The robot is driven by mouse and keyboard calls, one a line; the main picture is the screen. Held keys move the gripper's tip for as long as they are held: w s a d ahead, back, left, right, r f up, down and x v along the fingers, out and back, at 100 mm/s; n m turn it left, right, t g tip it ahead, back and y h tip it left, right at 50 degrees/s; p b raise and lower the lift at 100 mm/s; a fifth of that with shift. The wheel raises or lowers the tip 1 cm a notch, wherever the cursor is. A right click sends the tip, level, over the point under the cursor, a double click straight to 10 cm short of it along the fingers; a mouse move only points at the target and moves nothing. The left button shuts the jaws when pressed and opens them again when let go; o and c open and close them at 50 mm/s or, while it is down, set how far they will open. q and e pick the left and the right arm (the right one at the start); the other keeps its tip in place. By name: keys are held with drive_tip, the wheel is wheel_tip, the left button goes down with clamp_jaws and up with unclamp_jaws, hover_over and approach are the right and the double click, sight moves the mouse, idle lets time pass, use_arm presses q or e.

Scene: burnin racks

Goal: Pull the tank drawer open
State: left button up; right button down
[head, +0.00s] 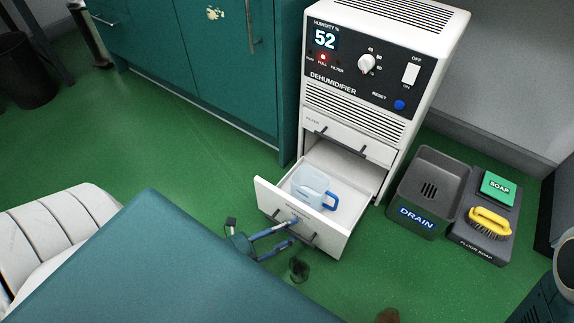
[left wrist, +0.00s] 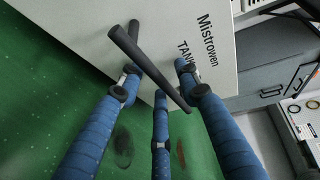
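The white dehumidifier (head: 340,103) stands against the teal cabinet. Its tank drawer (head: 335,242) is pulled well out at the bottom, and a pale blue jug (head: 311,186) with a dark blue handle sits inside it. The drawer's dark bar handle (head: 308,238) is on its front; it also shows in the left wrist view (left wrist: 150,68). My left gripper (head: 292,231) is at this handle. In the left wrist view its blue fingers (left wrist: 160,85) lie on both sides of the bar, spread apart; whether they press on it is unclear. My right gripper is not in view.
A grey drain tray (head: 452,162) and a floor-soap tray (head: 493,246) with a green soap box (head: 497,188) and a yellow brush (head: 490,222) stand right of the drawer. A teal cabinet (head: 180,60) is behind. Green floor in front of the drawer is mostly clear.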

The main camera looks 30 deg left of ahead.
use_arm(q)
drive_tip(key=v, duration=1.2)
drive_tip(key=shift+r, duration=0.1)
